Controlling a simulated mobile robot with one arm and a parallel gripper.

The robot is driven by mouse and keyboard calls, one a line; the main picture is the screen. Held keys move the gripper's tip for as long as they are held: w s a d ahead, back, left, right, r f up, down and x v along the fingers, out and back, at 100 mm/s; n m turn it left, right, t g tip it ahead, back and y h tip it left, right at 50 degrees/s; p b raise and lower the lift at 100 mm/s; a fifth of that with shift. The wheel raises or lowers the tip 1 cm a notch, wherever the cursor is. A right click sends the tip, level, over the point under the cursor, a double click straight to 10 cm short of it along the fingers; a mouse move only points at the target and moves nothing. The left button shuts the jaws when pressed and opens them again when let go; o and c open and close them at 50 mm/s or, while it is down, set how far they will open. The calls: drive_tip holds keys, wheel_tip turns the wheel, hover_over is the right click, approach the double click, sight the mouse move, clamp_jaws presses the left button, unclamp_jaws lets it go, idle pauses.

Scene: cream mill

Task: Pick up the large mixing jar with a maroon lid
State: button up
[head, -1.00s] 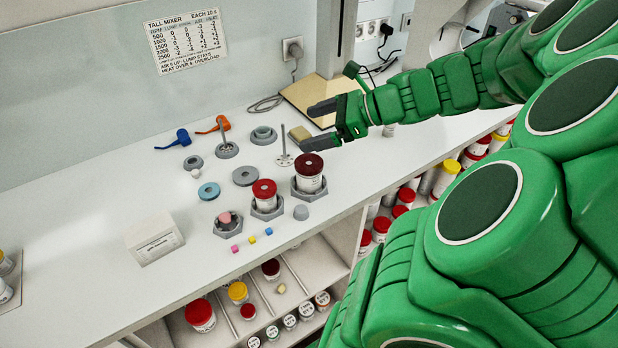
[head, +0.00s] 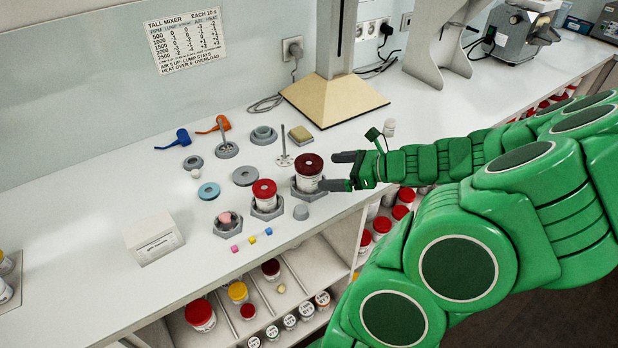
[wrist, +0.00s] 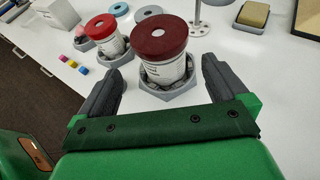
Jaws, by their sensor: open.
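The large mixing jar (head: 309,174) is white with a maroon lid and stands upright in a grey hexagonal holder (head: 297,191) on the counter. It also shows in the wrist view (wrist: 163,62), between and just beyond my fingers. My gripper (head: 342,171) is open, beside the jar on its right in the head view, with the fingertips close to it. In the wrist view the gripper (wrist: 160,85) has one finger on each side of the jar's line. I cannot tell whether a finger touches the jar.
A smaller red-lidded jar (head: 265,194) stands in a holder (head: 267,213) just left of the large jar. A thin upright rod (head: 284,147) and a sponge block (head: 300,135) are behind. The counter's front edge is near.

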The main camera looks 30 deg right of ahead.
sight(309, 175)
drive_tip(key=shift+f, duration=0.65)
drive_tip(key=shift+w+a+f, duration=0.1)
drive_tip(key=shift+a, duration=0.05)
drive_tip(key=shift+x, duration=3.7)
drive_tip(key=shift+w, duration=0.15)
drive_tip(key=shift+c, duration=0.5)
drive_tip(key=c, duration=1.3)
